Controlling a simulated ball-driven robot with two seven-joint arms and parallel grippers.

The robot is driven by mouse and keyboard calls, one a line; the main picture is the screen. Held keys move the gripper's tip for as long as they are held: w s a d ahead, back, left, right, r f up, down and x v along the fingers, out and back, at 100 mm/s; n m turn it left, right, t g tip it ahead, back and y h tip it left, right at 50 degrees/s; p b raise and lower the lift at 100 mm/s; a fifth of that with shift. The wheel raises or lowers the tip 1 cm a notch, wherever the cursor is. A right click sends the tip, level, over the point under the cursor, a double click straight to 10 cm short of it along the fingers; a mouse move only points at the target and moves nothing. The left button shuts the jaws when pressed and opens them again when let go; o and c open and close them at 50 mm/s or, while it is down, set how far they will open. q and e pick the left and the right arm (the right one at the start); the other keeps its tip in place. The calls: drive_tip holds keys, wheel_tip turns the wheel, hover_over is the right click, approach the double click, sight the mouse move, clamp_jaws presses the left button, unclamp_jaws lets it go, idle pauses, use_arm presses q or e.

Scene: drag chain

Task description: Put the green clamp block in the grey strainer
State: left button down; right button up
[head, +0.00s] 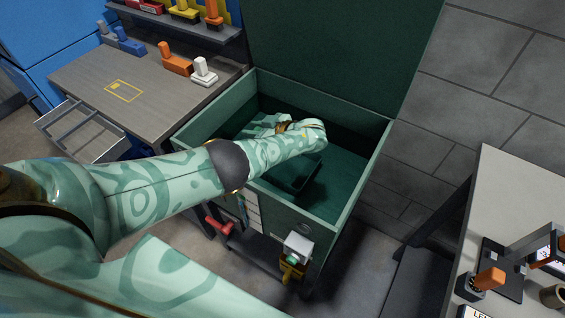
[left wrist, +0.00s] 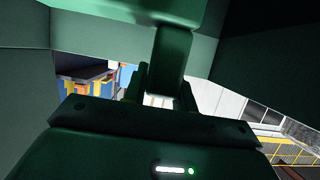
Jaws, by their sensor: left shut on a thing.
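My left arm reaches over the open green chest (head: 358,185). My left gripper (head: 295,176) is a dark green shape hanging below the wrist inside the chest; its fingertips cannot be made out there. In the left wrist view my left gripper (left wrist: 163,88) is shut on a green piece with a wide top and a narrower stem, which looks like the green clamp block (left wrist: 170,62). In the head view the block cannot be told apart from the dark gripper and chest. I cannot make out a grey strainer in either view. My right gripper is not in view.
A grey workbench (head: 85,75) at the upper left holds blue (head: 125,42), orange (head: 175,60) and white (head: 204,72) blocks, with an open drawer (head: 75,130) below. The chest's raised lid (head: 330,45) stands behind. A pale table (head: 510,195) is at the right.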

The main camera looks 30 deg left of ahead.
use_arm(q)
wheel_tip(320, 180, down, 10)
drive_tip(key=b, duration=0.6)
drive_tip(key=shift+r, duration=0.3)
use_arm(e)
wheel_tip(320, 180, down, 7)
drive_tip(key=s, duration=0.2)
use_arm(q)
drive_tip(key=c, duration=1.1)
unclamp_jaws()
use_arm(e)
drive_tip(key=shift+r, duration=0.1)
use_arm(q)
drive_tip(key=shift+p+v, duration=0.8)
drive_tip(key=shift+v, duration=2.95)
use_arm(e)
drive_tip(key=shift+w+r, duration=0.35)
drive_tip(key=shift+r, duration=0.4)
